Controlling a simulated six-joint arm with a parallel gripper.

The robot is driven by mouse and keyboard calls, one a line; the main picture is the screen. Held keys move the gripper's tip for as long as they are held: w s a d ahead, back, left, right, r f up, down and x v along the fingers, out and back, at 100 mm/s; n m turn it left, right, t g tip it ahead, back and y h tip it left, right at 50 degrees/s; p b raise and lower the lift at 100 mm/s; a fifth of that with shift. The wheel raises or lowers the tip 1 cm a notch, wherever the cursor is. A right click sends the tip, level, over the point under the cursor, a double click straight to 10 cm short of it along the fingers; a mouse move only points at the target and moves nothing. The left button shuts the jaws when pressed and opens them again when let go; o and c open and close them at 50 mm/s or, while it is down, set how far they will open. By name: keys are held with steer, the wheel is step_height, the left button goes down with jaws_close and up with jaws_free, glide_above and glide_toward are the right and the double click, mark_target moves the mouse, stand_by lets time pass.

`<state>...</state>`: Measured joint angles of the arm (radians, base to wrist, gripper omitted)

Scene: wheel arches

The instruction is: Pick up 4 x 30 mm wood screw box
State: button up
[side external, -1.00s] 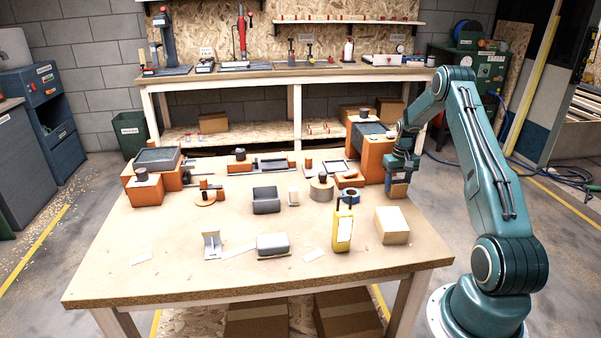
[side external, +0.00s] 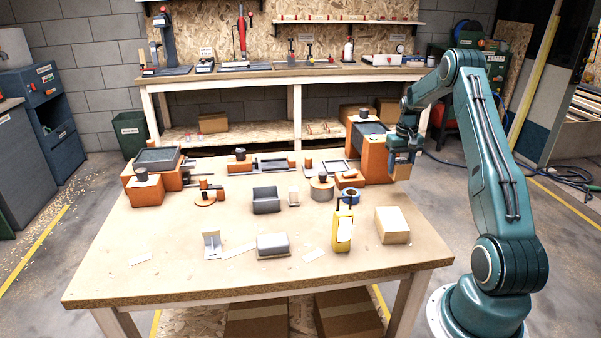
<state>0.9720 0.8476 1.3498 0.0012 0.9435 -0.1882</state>
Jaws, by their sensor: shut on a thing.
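My gripper (side external: 403,160) is at the right rear corner of the table, beside the large orange block-shaped fixture. It is shut on a small brown box (side external: 403,172), which I take to be the wood screw box; its label is too small to read. The box hangs between the fingers, and its lower part shows below them. It appears held above the table's right edge, apart from the tabletop.
The orange fixture (side external: 371,158) stands close on the left of the gripper.

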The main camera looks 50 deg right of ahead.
mark_target(401, 161)
step_height(401, 161, up, 13)
stand_by(0.3)
steer(key=shift+a, duration=0.1)
stand_by(0.5)
